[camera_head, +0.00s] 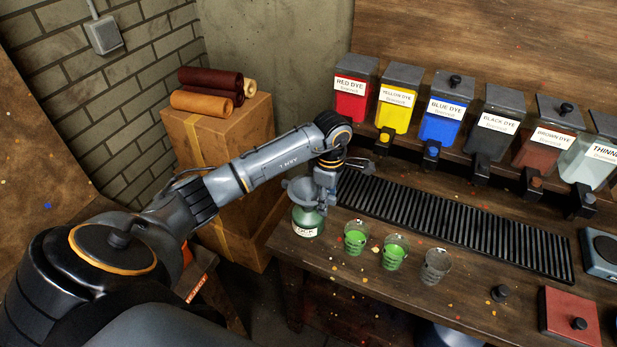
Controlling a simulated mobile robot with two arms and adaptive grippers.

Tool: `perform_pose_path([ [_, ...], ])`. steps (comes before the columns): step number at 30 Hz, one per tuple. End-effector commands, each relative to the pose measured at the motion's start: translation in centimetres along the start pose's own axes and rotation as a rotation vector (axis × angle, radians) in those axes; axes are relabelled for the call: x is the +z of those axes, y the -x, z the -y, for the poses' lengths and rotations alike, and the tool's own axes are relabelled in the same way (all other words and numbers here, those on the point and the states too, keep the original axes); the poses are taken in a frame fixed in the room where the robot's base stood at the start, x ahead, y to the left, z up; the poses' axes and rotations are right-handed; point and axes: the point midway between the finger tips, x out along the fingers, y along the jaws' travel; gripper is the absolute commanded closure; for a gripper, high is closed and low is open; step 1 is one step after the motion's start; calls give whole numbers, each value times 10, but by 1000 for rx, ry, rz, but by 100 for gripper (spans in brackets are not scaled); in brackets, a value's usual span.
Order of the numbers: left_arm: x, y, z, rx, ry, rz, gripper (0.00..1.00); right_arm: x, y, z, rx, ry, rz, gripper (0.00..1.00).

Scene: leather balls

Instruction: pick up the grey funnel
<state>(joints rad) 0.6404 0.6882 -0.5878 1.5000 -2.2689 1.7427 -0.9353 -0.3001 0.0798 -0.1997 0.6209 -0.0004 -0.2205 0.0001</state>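The grey funnel (301,191) stands at the left end of the workbench, over a green bottle (308,222) with a white label. Its wide rim faces up, and it looks set in the bottle's mouth. My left gripper (326,195) points down at the funnel's right side, very close to it or touching it. The gripper's fingers are small and partly overlap the funnel, so I cannot tell whether they are open or shut on its rim. My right gripper is not in view.
Two glasses of green liquid (355,238) (393,252) and a clear glass (435,266) stand right of the bottle. A black slotted grate (455,228) lies behind them. Labelled dye dispensers (440,125) line the back. Cardboard boxes (235,140) with leather rolls stand left.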

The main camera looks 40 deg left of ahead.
Motion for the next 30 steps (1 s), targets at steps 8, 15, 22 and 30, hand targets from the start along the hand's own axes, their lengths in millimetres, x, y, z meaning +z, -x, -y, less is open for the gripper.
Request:
perform_pose_path([
  [8, 0, -8, 0, 1, -1, 1, 60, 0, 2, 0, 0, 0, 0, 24],
  [15, 0, -7, 0, 1, -1, 1, 100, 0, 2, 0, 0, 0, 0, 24],
  [22, 0, -7, 0, 1, -1, 1, 100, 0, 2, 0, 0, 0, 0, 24],
  [30, 0, -2, -1, 4, -1, 1, 100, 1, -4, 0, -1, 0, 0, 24],
])
